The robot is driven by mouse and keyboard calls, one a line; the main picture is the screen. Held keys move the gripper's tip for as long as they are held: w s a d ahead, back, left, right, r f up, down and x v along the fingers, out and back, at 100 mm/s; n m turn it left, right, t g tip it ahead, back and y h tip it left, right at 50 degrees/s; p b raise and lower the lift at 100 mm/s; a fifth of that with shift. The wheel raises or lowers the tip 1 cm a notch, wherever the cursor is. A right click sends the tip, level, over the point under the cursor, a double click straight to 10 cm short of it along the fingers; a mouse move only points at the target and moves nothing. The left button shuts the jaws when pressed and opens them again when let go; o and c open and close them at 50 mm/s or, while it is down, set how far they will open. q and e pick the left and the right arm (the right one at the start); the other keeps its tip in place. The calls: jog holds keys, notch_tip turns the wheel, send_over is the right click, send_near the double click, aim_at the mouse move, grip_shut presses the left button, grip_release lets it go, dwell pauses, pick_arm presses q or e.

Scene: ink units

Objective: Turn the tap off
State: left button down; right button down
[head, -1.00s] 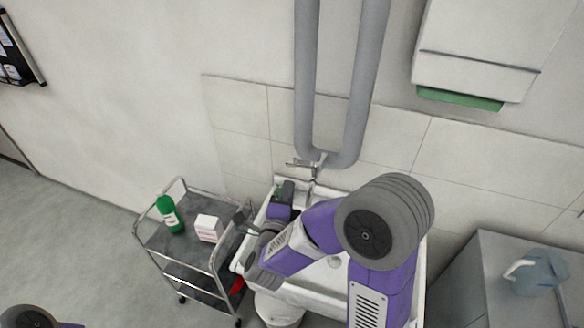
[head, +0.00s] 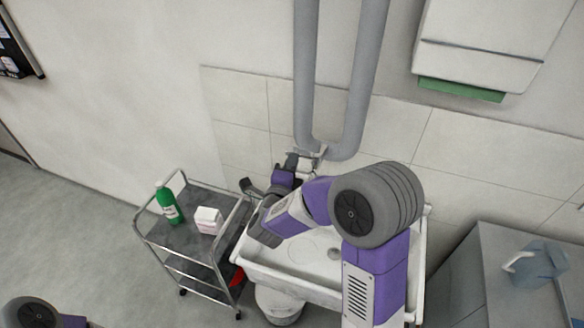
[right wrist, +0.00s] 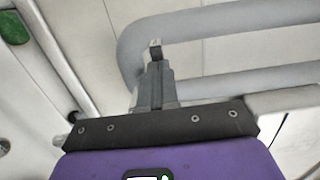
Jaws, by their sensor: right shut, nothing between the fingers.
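The metal tap (head: 316,153) is on the tiled wall above the white sink (head: 295,283), just below the bend of the grey pipes. My right gripper (head: 291,160) is shut and empty, at the left side of the tap in the head view. It hides most of the tap's handle and spout, and I cannot tell whether it touches them. In the right wrist view the closed fingers (right wrist: 155,70) point toward the pipe bend. How the tap's lever stands is not clear. My left gripper is out of view.
Thick grey pipes (head: 356,95) run down the wall behind the tap. A metal cart (head: 190,240) with a green bottle (head: 168,204) and a white box (head: 208,220) stands left of the sink. A grey cabinet (head: 470,275) with a bluish jug (head: 541,265) is at the right.

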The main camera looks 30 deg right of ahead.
jog(key=shift+w+d+r+b, duration=0.1)
jog(key=shift+w+b, duration=0.15)
jog(key=shift+b, duration=0.55)
jog(key=shift+r, duration=0.1)
jog(key=w+a+b+v, duration=0.1)
jog(key=v, duration=1.3)
jog(key=shift+a, duration=0.2)
